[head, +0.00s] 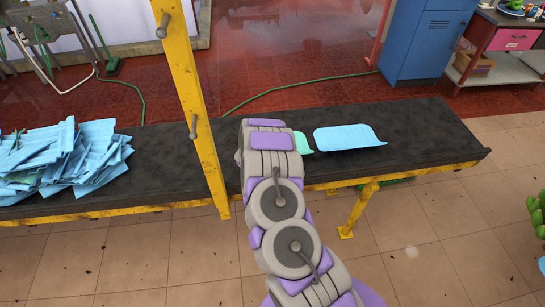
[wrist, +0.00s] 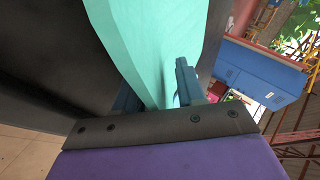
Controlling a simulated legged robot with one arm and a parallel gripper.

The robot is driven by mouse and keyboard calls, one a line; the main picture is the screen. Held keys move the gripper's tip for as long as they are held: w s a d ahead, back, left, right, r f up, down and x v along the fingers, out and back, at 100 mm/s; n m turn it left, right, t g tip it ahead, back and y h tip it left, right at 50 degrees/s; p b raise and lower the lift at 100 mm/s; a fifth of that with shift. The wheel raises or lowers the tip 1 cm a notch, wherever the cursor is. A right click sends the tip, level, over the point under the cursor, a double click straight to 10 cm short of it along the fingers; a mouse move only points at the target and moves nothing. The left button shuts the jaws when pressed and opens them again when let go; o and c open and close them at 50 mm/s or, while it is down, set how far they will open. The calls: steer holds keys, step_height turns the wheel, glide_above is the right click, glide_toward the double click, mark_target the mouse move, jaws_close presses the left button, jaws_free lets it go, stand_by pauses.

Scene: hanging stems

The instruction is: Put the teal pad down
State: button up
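The teal pad (head: 302,143) shows as a small edge past my arm in the head view, over the black bench top (head: 430,140). In the wrist view the teal pad (wrist: 155,40) runs up from between the two blue fingers of my gripper (wrist: 158,92). The fingers are close on either side of it, and my gripper looks shut on it. My arm hides the gripper and most of the pad in the head view. I cannot tell whether the pad touches the bench.
A light blue pad (head: 348,138) lies on the bench just right of the teal one. A pile of blue sheets (head: 60,160) covers the left end. A yellow post with pegs (head: 190,90) stands left of my arm. The bench's right end is clear.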

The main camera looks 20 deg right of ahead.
steer(key=p+v, duration=0.1)
steer(key=v, duration=1.1)
stand_by(0.4)
